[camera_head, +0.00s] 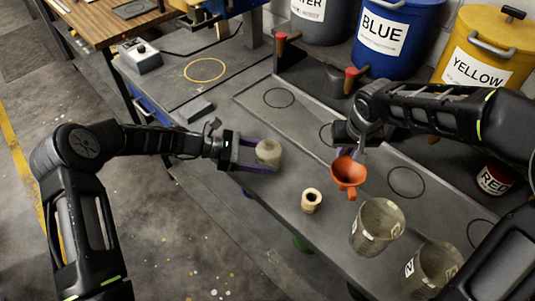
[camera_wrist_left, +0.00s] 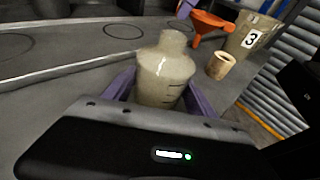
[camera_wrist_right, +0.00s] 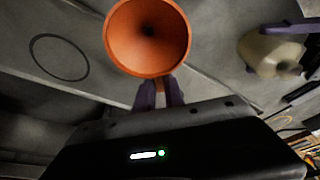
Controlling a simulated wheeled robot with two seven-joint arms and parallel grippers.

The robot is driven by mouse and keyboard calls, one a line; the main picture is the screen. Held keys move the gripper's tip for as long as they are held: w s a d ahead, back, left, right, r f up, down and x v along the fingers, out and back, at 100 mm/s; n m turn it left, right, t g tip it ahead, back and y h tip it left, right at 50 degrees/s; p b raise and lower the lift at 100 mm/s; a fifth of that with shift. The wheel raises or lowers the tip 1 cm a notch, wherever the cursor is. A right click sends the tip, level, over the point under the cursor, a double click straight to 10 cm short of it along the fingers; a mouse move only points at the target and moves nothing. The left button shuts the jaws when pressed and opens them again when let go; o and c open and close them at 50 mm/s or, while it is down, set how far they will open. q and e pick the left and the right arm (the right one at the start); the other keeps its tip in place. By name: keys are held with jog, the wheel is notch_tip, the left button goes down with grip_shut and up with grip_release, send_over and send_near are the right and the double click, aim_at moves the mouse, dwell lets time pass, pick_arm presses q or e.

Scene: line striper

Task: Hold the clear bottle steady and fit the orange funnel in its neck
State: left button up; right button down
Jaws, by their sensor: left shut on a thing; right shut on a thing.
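The clear bottle (camera_head: 268,153) stands upright on the bench near its front edge, with pale contents. My left gripper (camera_head: 262,156) is shut on its body from the left; in the left wrist view the bottle (camera_wrist_left: 164,72) sits between the purple fingers, its neck open and empty. The orange funnel (camera_head: 347,174) is in the air to the right of the bottle, apart from it. My right gripper (camera_head: 352,152) is shut on the funnel's handle or edge. In the right wrist view the funnel (camera_wrist_right: 148,38) shows its wide mouth to the camera, and the bottle (camera_wrist_right: 268,54) is at the right.
A tan hollow cylinder (camera_head: 311,201) stands on the bench below the funnel. Clear numbered cups (camera_head: 377,228) stand at the right front. Blue (camera_head: 382,40) and yellow (camera_head: 484,52) buckets stand at the back. The bench between bottle and funnel is clear.

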dwell(0.3)
jog(key=w+a+r, duration=0.4)
jog(key=a+r, duration=0.3)
jog(key=a, duration=0.2)
jog(key=w+a+r, duration=0.4)
jog(key=a+r, duration=0.3)
jog(key=a, duration=0.3)
jog(key=shift+w+a, duration=0.3)
jog(key=shift+w, duration=0.1)
jog(key=shift+f, duration=0.15)
jog(key=shift+f, duration=1.8)
jog(key=shift+f, duration=2.2)
jog(key=shift+f, duration=0.7)
